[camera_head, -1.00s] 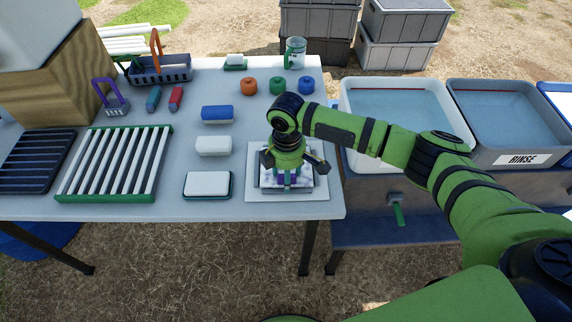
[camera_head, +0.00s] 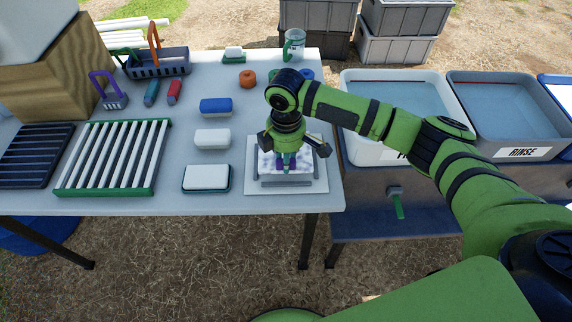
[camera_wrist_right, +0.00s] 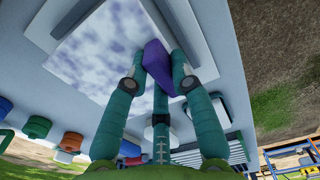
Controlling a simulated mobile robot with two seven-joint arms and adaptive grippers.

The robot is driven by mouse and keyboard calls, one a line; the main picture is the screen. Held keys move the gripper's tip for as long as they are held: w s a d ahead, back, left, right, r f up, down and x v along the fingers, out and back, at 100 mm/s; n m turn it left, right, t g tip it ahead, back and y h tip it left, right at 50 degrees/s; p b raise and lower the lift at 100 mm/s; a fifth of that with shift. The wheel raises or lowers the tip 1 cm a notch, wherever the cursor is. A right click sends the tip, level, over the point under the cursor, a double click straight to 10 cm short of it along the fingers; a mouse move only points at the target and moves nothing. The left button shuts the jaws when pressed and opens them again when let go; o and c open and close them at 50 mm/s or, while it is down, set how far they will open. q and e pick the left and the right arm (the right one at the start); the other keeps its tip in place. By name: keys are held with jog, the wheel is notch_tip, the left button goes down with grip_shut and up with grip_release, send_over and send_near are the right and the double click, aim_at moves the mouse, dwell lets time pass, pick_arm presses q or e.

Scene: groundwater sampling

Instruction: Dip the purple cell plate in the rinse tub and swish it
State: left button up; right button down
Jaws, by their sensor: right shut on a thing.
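The purple cell plate (camera_head: 267,164) has a mottled white-and-purple face, which fills the upper left of the wrist view (camera_wrist_right: 105,50). My right gripper (camera_head: 286,160) is above the plate, its fingers shut on the plate's purple grip (camera_wrist_right: 158,68). The plate appears slightly raised over a pale square stand (camera_head: 318,184) with a grey frame; the exact gap is hard to tell. The rinse tub (camera_head: 482,153) is grey with a RINSE label and holds bluish water, at the far right. My left gripper is not in view.
A white water-filled tub (camera_head: 352,148) stands between the table and the rinse tub, its label partly hidden by my arm. A white block on a dark tray (camera_head: 207,178), a green-framed rack (camera_head: 112,157) and a blue-topped block (camera_head: 216,106) lie left of the stand.

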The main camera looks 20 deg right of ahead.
notch_tip(320, 180, up, 7)
jog(key=shift+r, duration=0.15)
notch_tip(320, 180, up, 11)
jog(key=p, duration=1.3)
jog(key=shift+r, duration=0.2)
jog(key=shift+f, duration=0.1)
